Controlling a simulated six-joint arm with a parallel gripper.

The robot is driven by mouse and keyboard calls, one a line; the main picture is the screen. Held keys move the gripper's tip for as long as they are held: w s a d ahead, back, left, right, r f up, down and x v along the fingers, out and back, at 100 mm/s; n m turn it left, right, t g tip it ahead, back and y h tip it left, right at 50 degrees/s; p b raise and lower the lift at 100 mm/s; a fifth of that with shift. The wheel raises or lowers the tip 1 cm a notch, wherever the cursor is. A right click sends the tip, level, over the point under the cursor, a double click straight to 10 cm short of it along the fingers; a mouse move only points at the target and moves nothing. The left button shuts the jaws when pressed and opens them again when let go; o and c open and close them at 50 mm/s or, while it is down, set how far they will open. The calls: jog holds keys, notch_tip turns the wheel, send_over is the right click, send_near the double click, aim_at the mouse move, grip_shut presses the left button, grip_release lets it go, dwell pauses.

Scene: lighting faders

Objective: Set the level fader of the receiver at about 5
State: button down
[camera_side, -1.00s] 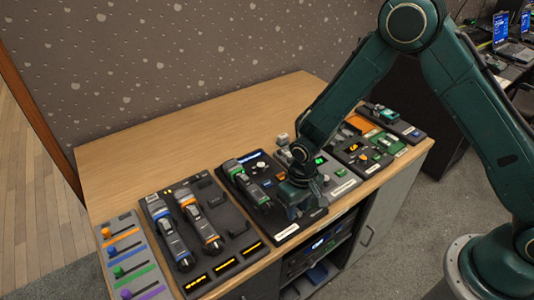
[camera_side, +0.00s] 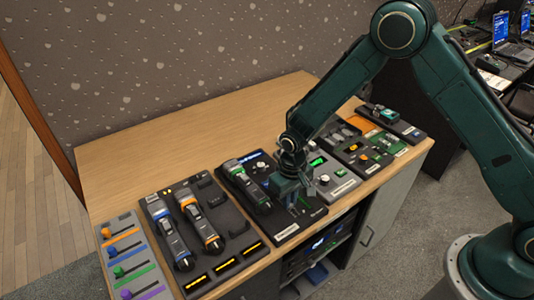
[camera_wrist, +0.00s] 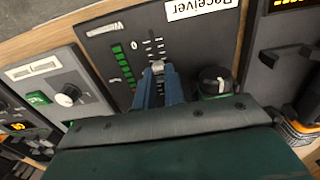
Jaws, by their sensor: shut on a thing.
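The receiver (camera_wrist: 205,45) is a dark panel with a white "Receiver" label in the wrist view. It also shows in the side view (camera_side: 287,231), with a green-banded microphone on it. Its level fader has a pale grey cap (camera_wrist: 158,66) beside a printed tick scale, with a "0" to the left. My gripper (camera_wrist: 158,74) is shut on this cap, its blue-grey fingers around it. In the side view my gripper (camera_side: 291,193) is low over the panel and hides the fader. The lower part of the track is hidden by the fingers, and the exact reading cannot be told.
A green level-light column (camera_wrist: 122,62) is left of the fader. A neighbouring panel with a white knob (camera_wrist: 68,96) lies further left. The wooden table (camera_side: 200,142) is clear behind the panels.

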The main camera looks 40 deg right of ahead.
jog(key=shift+w, duration=0.2)
jog(key=c, duration=1.5)
grip_release()
jog(key=shift+o, duration=0.2)
jog(key=shift+r, duration=0.15)
notch_tip(320, 180, up, 14)
jog(key=shift+f, duration=0.25)
jog(key=shift+r, duration=0.1)
